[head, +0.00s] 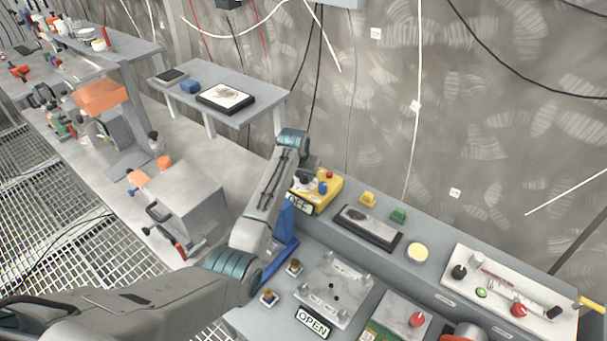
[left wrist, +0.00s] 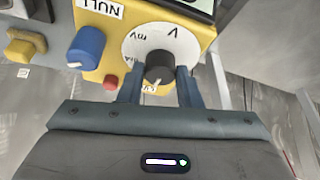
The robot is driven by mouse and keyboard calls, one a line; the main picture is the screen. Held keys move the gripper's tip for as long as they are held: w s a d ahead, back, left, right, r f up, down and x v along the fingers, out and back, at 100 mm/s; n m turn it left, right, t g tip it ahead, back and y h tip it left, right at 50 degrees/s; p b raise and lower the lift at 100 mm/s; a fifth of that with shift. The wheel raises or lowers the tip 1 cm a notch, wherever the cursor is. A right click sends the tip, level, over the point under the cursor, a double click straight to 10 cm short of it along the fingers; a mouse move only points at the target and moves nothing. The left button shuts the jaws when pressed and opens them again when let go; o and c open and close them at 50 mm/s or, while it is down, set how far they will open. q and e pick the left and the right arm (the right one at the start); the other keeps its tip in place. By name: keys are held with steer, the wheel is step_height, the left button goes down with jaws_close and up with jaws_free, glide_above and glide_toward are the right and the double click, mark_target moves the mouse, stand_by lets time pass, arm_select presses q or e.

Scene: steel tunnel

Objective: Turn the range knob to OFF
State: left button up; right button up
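The range knob is black and sits on a round white dial (left wrist: 132,48) on the yellow meter (head: 328,192). In the left wrist view the range knob (left wrist: 159,67) has a white mark pointing down the picture. The dial shows V and mV; its lower labels are partly hidden. An OFF sign (head: 299,204) stands at the meter's front. My left gripper (left wrist: 160,84) is at the knob, one finger on each side, with a narrow gap seeming to show beside it. In the head view the fingers are mostly hidden. My right gripper is not in view.
On the meter, a blue knob (left wrist: 87,47) and a red button (left wrist: 110,82) sit close to the left finger. A dark tray (head: 368,229) and yellow and green blocks lie right of the meter. An OPEN sign (head: 312,323) stands in front of a metal plate (head: 337,290).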

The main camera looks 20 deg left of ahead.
arm_select(q)
steer(key=o, duration=0.3)
steer(key=shift+o, duration=0.2)
steer(key=b+v, duration=0.3)
steer(key=v, duration=0.8)
steer(key=shift+b, duration=0.4)
steer(key=shift+f, duration=0.1)
